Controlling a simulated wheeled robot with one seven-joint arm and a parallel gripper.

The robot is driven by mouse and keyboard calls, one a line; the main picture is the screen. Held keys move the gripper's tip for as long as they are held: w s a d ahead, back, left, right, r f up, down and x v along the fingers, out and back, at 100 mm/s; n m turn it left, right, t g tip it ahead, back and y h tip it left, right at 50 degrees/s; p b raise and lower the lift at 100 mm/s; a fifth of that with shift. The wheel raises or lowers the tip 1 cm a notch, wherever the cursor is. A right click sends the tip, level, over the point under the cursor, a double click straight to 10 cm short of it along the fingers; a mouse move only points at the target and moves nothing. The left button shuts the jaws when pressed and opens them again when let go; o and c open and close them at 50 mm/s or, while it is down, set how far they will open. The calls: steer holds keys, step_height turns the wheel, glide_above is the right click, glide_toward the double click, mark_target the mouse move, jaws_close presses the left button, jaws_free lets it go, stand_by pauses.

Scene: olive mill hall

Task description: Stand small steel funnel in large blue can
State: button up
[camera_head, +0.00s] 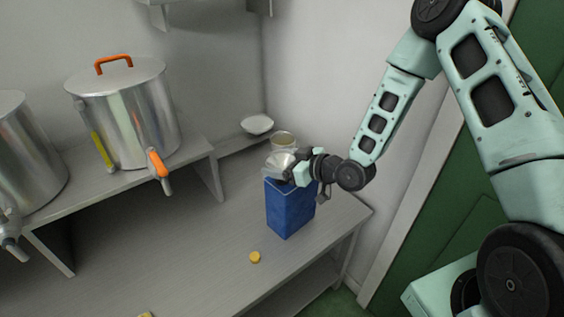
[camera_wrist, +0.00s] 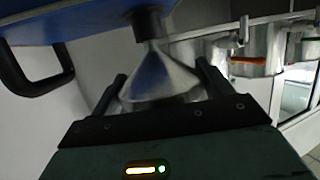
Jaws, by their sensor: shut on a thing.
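The large blue can (camera_head: 289,212) stands upright on the grey bench, near its right end. In the wrist view, the can (camera_wrist: 95,22) fills the upper left, with its dark handle and dark neck showing. The small steel funnel (camera_head: 281,161) is right above the can's top. It also shows in the wrist view (camera_wrist: 160,78), wide end toward my gripper and spout at the dark neck. I cannot tell how deep the spout sits. My gripper (camera_head: 297,168) is shut on the funnel; in the wrist view its fingers (camera_wrist: 163,90) flank the cone.
A steel tank (camera_head: 125,110) with an orange handle and tap stands on a raised shelf (camera_head: 110,188) at left, beside another tank (camera_head: 25,150). A white bowl (camera_head: 257,124) and a pale round vessel (camera_head: 283,139) are behind the can. A yellow cap (camera_head: 255,257) lies in front.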

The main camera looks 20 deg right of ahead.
steer(key=shift+f, duration=0.25)
steer(key=o, duration=0.9)
steer(key=shift+o, duration=0.2)
steer(key=p+v, duration=0.6)
steer(key=v, duration=1.1)
steer(key=shift+s, duration=0.2)
steer(key=shift+d+r, duration=0.1)
steer(key=shift+r, duration=0.05)
